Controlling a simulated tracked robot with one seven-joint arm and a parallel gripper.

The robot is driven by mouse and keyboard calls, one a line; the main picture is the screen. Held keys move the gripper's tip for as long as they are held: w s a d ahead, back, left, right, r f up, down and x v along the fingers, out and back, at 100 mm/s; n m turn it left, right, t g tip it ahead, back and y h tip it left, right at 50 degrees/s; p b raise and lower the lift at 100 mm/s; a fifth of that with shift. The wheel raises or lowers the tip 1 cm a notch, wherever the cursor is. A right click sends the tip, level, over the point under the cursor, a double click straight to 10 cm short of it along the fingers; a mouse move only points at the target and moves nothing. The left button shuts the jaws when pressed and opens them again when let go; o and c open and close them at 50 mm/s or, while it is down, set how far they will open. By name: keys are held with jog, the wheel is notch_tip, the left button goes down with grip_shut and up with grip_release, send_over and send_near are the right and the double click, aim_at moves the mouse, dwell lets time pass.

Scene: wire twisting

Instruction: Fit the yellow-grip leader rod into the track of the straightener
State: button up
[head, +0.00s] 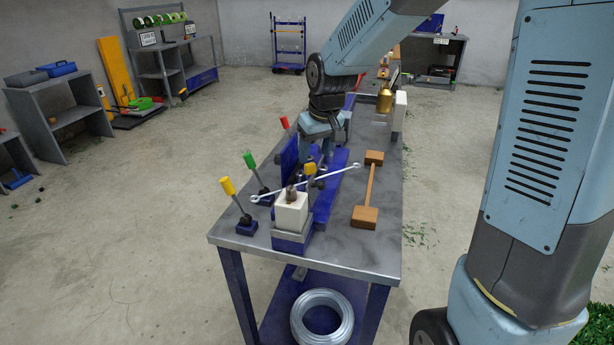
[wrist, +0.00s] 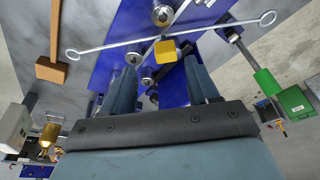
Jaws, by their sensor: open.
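The leader rod (head: 335,173) is a thin silver rod with a ring at each end and a yellow grip block (head: 309,169) near its middle. It lies slantwise across the blue straightener (head: 325,195) rather than along it. In the wrist view the rod (wrist: 110,47) crosses above the rollers (wrist: 162,15), with the yellow grip (wrist: 166,51) near its middle. I cannot tell whether it touches the rollers. My gripper (wrist: 163,82) is open and empty, its fingers pointing toward the yellow grip, which shows beyond and between the tips. The track is partly hidden.
Levers with yellow (head: 227,186), green (head: 249,160) and red (head: 284,122) handles stand along the bench's left side. A white block (head: 291,210) stands at the straightener's near end. A brass weight (head: 384,101) stands farther back. The near right bench corner is clear.

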aim_at(310, 164)
jog(key=shift+a+x, duration=0.2)
jog(key=shift+x, duration=1.15)
jog(key=shift+a+x, duration=0.15)
jog(key=shift+x, duration=1.2)
jog(key=shift+s, duration=0.1)
grip_shut()
